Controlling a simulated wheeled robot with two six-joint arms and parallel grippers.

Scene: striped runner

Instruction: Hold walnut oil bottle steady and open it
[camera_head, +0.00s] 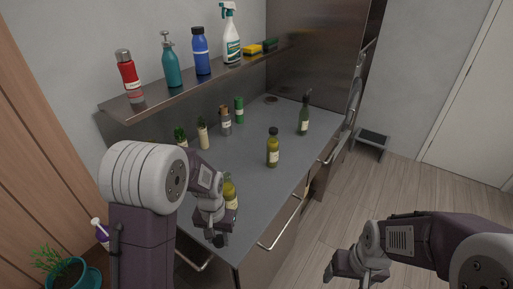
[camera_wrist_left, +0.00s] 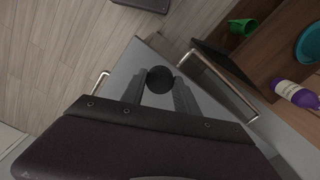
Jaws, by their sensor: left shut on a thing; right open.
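Several oil-type bottles stand on the grey counter (camera_head: 262,140); their labels are too small to read, so I cannot tell which is walnut oil. A yellow-green bottle with a pale label (camera_head: 230,192) is partly hidden by my left gripper (camera_head: 220,238) near the counter's front corner. In the left wrist view, my left fingers are shut on a dark round thing (camera_wrist_left: 160,79); I cannot tell whether it belongs to that bottle. An olive bottle with a dark cap (camera_head: 272,149) stands upright mid-counter. My right gripper (camera_head: 347,279) is open and empty, right of the counter.
A dark green bottle (camera_head: 304,117) stands further back. A small green container (camera_head: 239,109) and other bottles line the wall. The shelf (camera_head: 152,96) holds a red flask (camera_head: 128,75), a spray bottle (camera_head: 231,40) and sponges. A plant (camera_head: 55,262) is lower left.

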